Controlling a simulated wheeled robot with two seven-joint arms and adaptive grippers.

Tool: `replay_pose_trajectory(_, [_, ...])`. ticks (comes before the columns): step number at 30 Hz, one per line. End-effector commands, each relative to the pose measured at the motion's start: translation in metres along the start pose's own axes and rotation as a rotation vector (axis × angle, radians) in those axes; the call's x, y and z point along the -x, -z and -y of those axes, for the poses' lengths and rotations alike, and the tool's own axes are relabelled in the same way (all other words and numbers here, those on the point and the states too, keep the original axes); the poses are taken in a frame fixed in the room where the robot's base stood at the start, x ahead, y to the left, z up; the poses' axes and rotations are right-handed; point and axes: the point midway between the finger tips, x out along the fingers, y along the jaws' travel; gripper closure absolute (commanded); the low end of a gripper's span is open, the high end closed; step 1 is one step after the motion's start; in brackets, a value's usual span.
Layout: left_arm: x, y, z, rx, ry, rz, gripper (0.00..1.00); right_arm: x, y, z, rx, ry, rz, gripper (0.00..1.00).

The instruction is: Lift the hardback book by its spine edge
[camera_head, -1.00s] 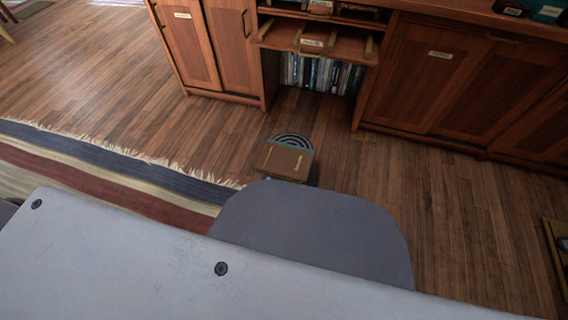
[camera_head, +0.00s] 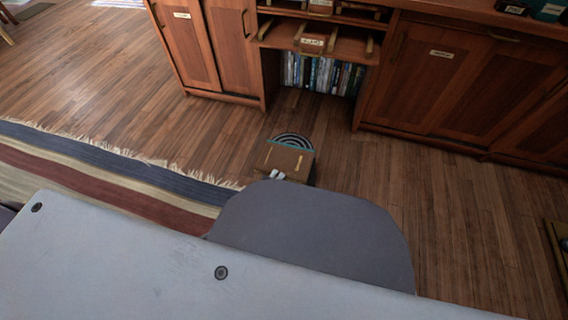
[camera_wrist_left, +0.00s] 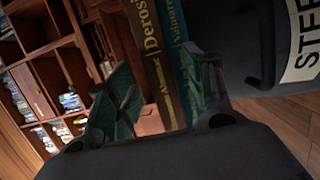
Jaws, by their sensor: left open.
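In the left wrist view two book spines stand side by side: a brown one with gold lettering (camera_wrist_left: 152,50) and a teal-blue one (camera_wrist_left: 178,60). I cannot tell for certain which is the hardback book. My left gripper (camera_wrist_left: 163,78) is open, with one green-padded finger on each side of the spines. Contact cannot be made out. The rest of this gripper is hidden. My right gripper is not in view.
A dark object with a pale label (camera_wrist_left: 305,40) is close on the right in the wrist view. Wooden cabinets (camera_head: 440,75) and shelved books (camera_head: 322,75) are beyond. A striped rug (camera_head: 110,170) lies left; wooden floor (camera_head: 460,200) is clear right.

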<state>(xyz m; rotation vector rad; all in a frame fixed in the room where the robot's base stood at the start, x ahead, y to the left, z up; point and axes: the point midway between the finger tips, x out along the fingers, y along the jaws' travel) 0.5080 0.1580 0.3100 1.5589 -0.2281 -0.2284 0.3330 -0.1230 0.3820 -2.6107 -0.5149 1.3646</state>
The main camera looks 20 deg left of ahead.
Motion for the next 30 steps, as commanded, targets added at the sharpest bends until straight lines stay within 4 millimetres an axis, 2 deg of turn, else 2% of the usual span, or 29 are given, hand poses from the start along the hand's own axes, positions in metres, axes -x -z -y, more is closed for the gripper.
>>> replay_pose_trajectory(9, [-0.028, 0.0, 0.0, 0.0, -0.001, -0.001, 0.48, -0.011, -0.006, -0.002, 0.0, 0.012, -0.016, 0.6])
replay_pose_trajectory(26, [-0.031, 0.0, -0.002, 0.0, -0.003, -0.001, 0.48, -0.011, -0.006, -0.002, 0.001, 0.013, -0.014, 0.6])
replay_pose_trajectory(30, [-0.031, 0.0, -0.002, 0.0, -0.003, -0.001, 0.65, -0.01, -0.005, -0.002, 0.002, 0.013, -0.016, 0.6])
